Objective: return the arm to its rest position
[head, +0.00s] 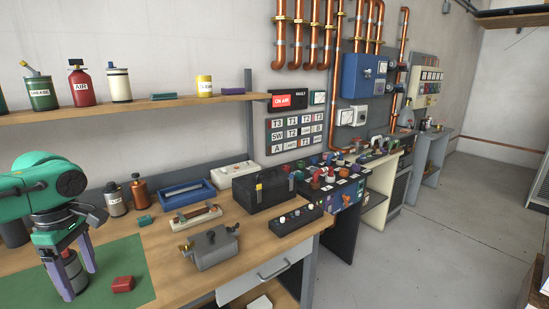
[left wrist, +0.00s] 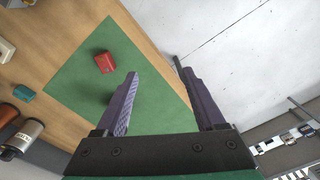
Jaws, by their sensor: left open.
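My left arm comes in from the left in the head view. Its gripper (head: 81,282) has its two purple fingers apart, above the green mat (head: 128,262) at the near left of the bench. The gripper also shows in the left wrist view (left wrist: 166,80), with only mat and pale floor visible between the fingers. My right gripper is not in view.
A red block (head: 123,284) lies on the mat beside the gripper. A metal box (head: 211,247), a blue tray (head: 187,194) and two canisters (head: 115,199) stand on the wooden bench. A shelf (head: 150,105) with bottles runs above. Open floor (head: 430,240) lies to the right.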

